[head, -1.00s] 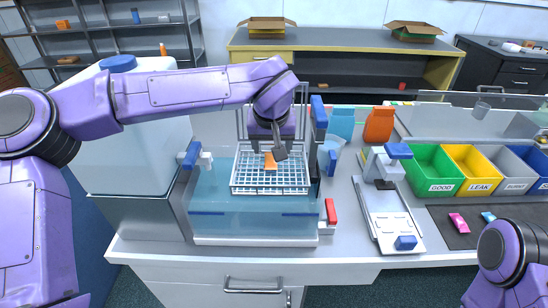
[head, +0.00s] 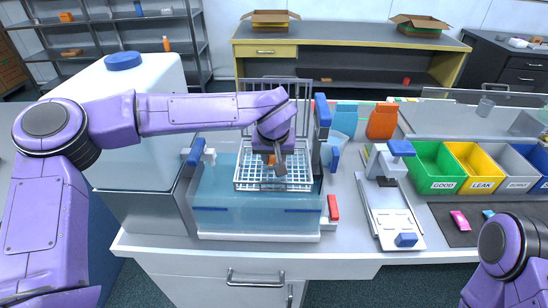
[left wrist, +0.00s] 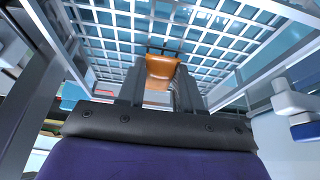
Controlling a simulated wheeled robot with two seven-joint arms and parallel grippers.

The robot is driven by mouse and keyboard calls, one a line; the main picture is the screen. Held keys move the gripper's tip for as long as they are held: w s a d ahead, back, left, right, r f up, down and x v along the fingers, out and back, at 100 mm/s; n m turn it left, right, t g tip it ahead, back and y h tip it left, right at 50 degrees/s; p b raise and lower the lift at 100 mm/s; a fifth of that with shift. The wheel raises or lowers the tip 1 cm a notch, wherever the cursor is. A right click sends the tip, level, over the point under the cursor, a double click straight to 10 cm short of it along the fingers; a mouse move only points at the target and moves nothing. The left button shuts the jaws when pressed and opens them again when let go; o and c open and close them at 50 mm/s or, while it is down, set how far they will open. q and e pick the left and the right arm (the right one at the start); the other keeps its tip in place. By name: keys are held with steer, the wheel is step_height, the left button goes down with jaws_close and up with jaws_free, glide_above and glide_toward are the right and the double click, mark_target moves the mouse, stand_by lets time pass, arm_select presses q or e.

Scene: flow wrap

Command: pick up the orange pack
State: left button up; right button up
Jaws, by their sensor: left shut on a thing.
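The orange pack (head: 271,159) is mostly hidden behind my left gripper in the head view. In the left wrist view the pack (left wrist: 161,68) sits between the two fingertips, over the white wire grid. My left gripper (head: 278,164) is shut on it, pointing down inside the wire basket (head: 245,182). The basket is at the clear water tank (head: 225,219). I cannot tell whether the pack still touches the grid. My right gripper is out of view.
Basket walls stand close around my left gripper. To the right are a red-handled part (head: 333,207), a sealer-like device (head: 390,205), and green (head: 430,170) and yellow (head: 470,168) bins. A pink pack (head: 459,221) lies on a dark mat.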

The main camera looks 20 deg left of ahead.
mark_target(274, 161)
arm_select(q)
steer(key=shift+r, duration=0.1)
steer(key=shift+r, duration=0.3)
step_height(274, 161, up, 3)
steer(key=shift+f, duration=0.15)
steer(key=s+r+b, duration=0.3)
steer(key=s+r, duration=0.6)
steer(key=s, duration=0.5)
steer(key=shift+r, duration=0.25)
steer(key=shift+a, duration=0.1)
